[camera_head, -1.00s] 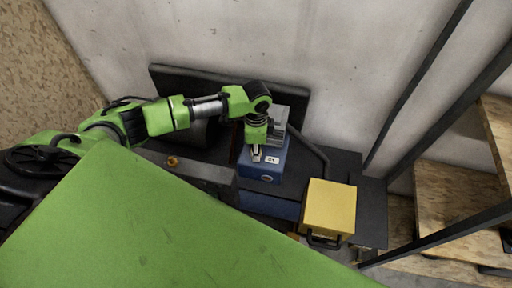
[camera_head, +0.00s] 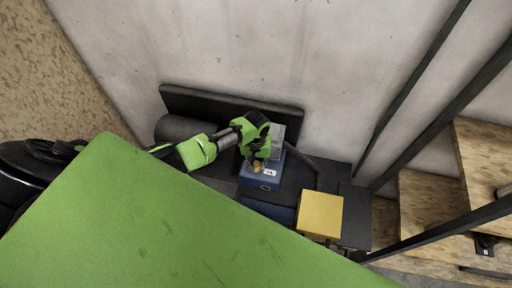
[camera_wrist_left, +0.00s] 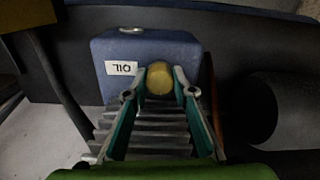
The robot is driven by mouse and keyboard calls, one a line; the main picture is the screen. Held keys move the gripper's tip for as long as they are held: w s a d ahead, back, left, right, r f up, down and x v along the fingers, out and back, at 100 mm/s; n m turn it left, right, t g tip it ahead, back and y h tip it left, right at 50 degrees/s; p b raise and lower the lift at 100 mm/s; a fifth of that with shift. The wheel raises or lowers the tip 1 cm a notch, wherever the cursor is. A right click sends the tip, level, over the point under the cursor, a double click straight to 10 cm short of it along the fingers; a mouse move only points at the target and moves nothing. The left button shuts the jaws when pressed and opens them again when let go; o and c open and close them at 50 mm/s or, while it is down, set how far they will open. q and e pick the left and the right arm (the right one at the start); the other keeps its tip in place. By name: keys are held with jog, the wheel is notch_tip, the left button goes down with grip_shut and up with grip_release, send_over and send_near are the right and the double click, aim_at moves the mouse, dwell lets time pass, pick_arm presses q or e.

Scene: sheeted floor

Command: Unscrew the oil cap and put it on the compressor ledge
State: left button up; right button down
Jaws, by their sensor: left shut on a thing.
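The oil cap (camera_wrist_left: 159,79) is a round yellow knob between my left fingertips in the left wrist view. In the head view it is a small yellow spot (camera_head: 257,168). My left gripper (camera_head: 257,166) is shut on it at the blue block (camera_head: 262,182). The block has a white OIL label (camera_wrist_left: 121,68) beside the cap. I cannot tell whether the cap is still seated on the block or lifted clear. The dark flat surface of the compressor (camera_head: 355,215) extends right of the block; which part is the ledge is unclear. My right gripper is not in view.
A yellow box (camera_head: 320,214) stands right of the blue block. A dark cylinder (camera_head: 182,129) lies left of it, before an upright dark panel (camera_head: 225,104). A concrete wall is behind. Dark rails and wooden steps (camera_head: 430,208) are at the right.

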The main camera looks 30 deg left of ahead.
pick_arm(q)
jog(key=o, duration=1.2)
jog(key=shift+c, duration=0.8)
jog(key=m, duration=0.9)
jog(key=shift+b, duration=0.35)
jog(key=m, duration=0.5)
jog(key=shift+m+b, duration=0.3)
jog(key=shift+b, duration=0.05)
jog(key=m, duration=0.5)
jog(key=shift+b, duration=0.4)
